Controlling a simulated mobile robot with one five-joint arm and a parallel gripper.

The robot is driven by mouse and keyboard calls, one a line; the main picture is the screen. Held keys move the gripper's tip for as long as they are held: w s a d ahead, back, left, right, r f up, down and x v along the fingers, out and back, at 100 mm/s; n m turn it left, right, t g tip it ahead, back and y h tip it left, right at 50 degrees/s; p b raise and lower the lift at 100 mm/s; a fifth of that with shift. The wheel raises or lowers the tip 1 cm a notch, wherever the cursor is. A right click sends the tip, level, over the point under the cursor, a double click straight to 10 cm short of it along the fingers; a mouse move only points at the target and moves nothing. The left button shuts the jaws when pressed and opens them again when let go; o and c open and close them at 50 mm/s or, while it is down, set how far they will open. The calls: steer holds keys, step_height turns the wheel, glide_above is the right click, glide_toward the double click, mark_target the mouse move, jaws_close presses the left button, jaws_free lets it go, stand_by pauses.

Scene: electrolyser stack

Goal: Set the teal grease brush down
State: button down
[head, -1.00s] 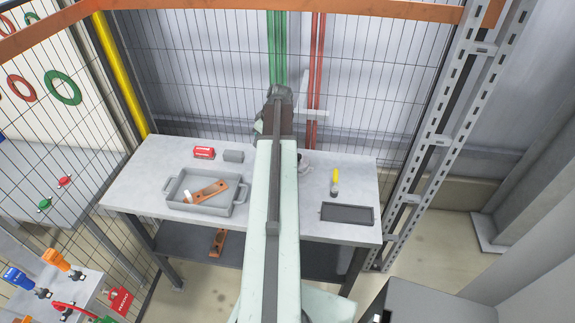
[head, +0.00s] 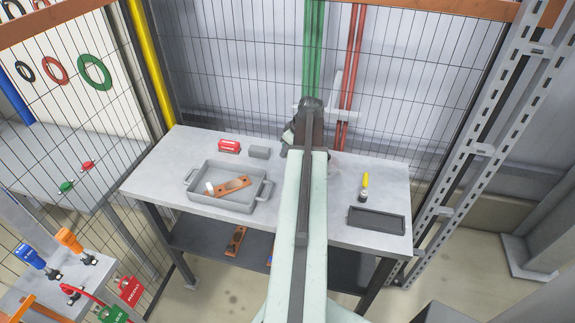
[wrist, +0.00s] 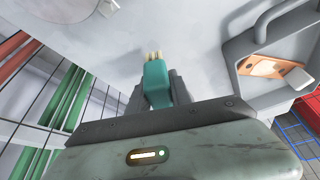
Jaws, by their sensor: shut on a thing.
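The teal grease brush (wrist: 155,82) shows in the wrist view, held between the two dark fingers of my gripper (wrist: 158,90). Its teal body points away from the wrist, with light yellowish tips at the far end. The pale grey tabletop shows beyond it; I cannot tell whether the brush touches it. In the head view my arm reaches over the grey workbench (head: 160,160) toward its back edge, and the arm hides the brush there. My gripper (head: 292,140) is mostly hidden behind the arm in that view.
A grey tray (head: 225,203) with an orange-brown piece stands left of my arm. A red can (head: 229,146) and a grey block (head: 260,152) lie behind it. A yellow-tipped item (head: 364,188) and a dark flat tray (head: 376,221) are at right. Wire fencing (head: 420,80) stands behind the bench.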

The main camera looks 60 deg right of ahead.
steer(key=shift+f+b, duration=1.85)
steer(key=shift+f, duration=0.15)
steer(key=shift+r, duration=0.25)
steer(key=shift+f, duration=0.15)
steer(key=c, duration=1.2)
jaws_free()
steer(key=shift+o, duration=0.2)
steer(key=shift+r+p, duration=0.35)
steer(key=shift+p, duration=0.05)
steer(key=p+v, duration=1)
steer(key=v, duration=0.1)
steer(key=shift+s+r+p, duration=0.15)
steer(key=shift+r+p, duration=0.15)
steer(key=shift+p, duration=0.05)
